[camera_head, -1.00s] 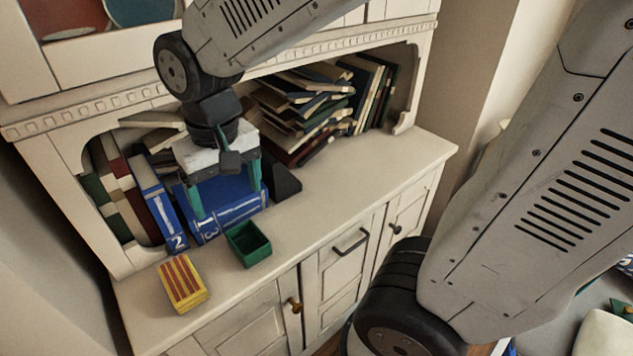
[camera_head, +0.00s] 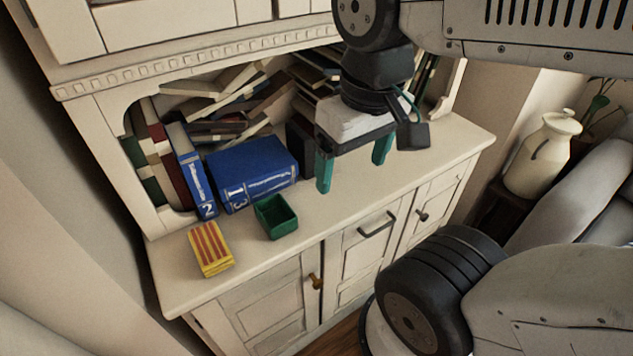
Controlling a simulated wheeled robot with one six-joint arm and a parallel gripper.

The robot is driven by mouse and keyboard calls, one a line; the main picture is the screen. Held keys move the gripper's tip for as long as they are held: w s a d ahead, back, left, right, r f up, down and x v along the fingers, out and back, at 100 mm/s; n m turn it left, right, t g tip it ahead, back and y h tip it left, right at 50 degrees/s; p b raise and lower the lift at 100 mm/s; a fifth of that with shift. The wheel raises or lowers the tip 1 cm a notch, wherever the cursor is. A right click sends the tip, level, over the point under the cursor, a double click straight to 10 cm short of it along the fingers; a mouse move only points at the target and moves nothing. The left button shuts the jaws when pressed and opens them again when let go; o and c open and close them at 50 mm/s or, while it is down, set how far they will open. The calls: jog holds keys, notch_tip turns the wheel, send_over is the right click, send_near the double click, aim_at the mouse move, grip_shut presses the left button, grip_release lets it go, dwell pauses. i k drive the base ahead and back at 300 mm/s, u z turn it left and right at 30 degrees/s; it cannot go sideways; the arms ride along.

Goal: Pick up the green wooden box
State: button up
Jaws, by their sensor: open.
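The green box (camera_head: 276,217) is small and open-topped. It sits on the cream cabinet top (camera_head: 330,215), near the front edge and in front of a blue book. My gripper (camera_head: 353,175) has two teal fingers pointing down, spread apart with nothing between them. It is above the cabinet top, to the right of the green box and apart from it.
A yellow and red striped box (camera_head: 210,249) lies left of the green box. A blue book (camera_head: 252,172) lies behind it, with an upright blue book (camera_head: 192,172) beside that. Several books fill the shelf. The counter to the right is clear. A cream jug (camera_head: 541,155) stands far right.

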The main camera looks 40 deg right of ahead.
aim_at(277, 218)
jog(key=z, duration=1.8)
jog(key=k, duration=1.55)
jog(key=u, duration=0.65)
jog(key=i, duration=0.5)
jog(key=z, duration=0.05)
